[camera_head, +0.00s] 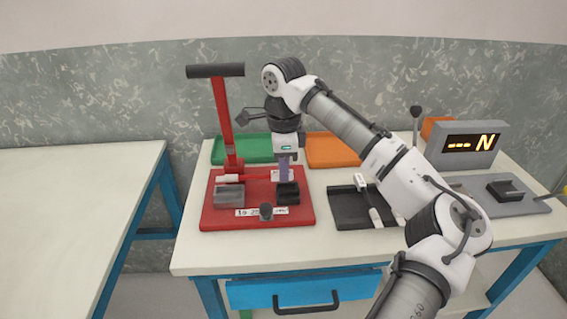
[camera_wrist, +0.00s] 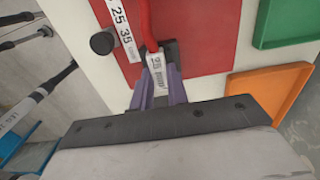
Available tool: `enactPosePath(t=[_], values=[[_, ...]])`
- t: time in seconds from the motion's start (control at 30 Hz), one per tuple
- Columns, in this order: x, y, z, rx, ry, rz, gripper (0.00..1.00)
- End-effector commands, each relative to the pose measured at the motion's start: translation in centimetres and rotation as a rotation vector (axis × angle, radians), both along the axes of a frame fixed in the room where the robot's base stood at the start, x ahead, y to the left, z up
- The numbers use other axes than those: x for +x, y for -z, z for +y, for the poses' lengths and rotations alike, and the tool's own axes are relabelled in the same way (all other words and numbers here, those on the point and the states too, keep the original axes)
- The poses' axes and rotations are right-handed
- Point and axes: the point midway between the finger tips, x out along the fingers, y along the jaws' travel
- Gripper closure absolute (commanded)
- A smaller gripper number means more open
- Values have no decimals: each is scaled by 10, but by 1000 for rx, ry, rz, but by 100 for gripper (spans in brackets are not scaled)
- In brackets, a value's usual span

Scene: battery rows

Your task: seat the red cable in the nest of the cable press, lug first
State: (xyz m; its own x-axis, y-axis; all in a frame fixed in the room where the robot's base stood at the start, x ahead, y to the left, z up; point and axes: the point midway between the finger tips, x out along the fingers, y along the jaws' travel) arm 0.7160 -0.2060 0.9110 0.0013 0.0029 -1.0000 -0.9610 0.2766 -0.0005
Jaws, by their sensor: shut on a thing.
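My gripper (camera_head: 285,178), with purple fingers, points down over the right half of the red cable press (camera_head: 305,213). It is shut on the red cable at its white label sleeve; in the wrist view the sleeve (camera_wrist: 157,64) sits between the fingers. The red cable (camera_head: 252,177) runs left from the gripper, roughly level, toward the foot of the press's upright red lever (camera_head: 224,115). Its left end looks pale; I cannot make out the lug. A grey block (camera_head: 229,197) and a black block (camera_head: 288,195) stand on the base. Whether the cable touches either is unclear.
A black knob (camera_head: 266,211) stands at the press's front edge. A green tray (camera_head: 235,148) and an orange tray (camera_head: 333,150) lie behind. Right of the press is a black tray (camera_head: 346,212) with a white-labelled piece. A display (camera_head: 472,144) stands at the back right.

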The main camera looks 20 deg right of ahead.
Motion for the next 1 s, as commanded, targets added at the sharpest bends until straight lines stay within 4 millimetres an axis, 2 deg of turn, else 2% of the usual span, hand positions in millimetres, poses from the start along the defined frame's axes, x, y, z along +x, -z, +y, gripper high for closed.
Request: enactPosePath(t=[0.4,1.0], values=[[0,26,0,2,-1,0,100],[-1,40,1,4,0,9,100]])
